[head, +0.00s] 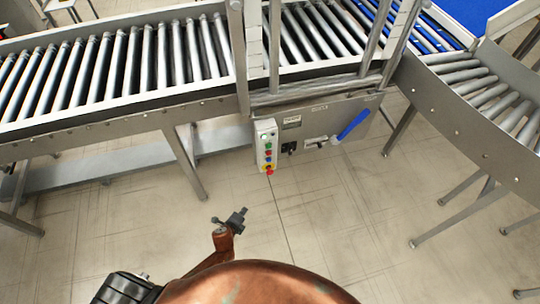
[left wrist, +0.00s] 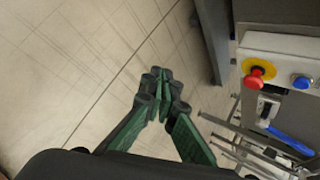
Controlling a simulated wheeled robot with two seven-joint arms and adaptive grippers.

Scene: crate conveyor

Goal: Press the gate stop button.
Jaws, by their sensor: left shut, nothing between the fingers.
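A pale control box (head: 261,150) with a column of small coloured buttons hangs on the conveyor's side, below the gate frame. At its lower end is a red mushroom button on a yellow base; this red button (left wrist: 256,76) shows large in the left wrist view, with a blue button (left wrist: 301,82) beside it. I cannot read any label marking the gate stop button. My left gripper (head: 231,220) is below and left of the box in the head view, apart from it. In the left wrist view its green fingers (left wrist: 162,88) are shut and empty, left of the red button. My right gripper is out of view.
A grey panel (head: 310,122) beside the box carries a blue lever (head: 353,126). The roller conveyor (head: 100,120) runs above, with a metal leg (head: 184,160) left of the box. A curved roller section (head: 470,140) stands at right. The floor between is clear.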

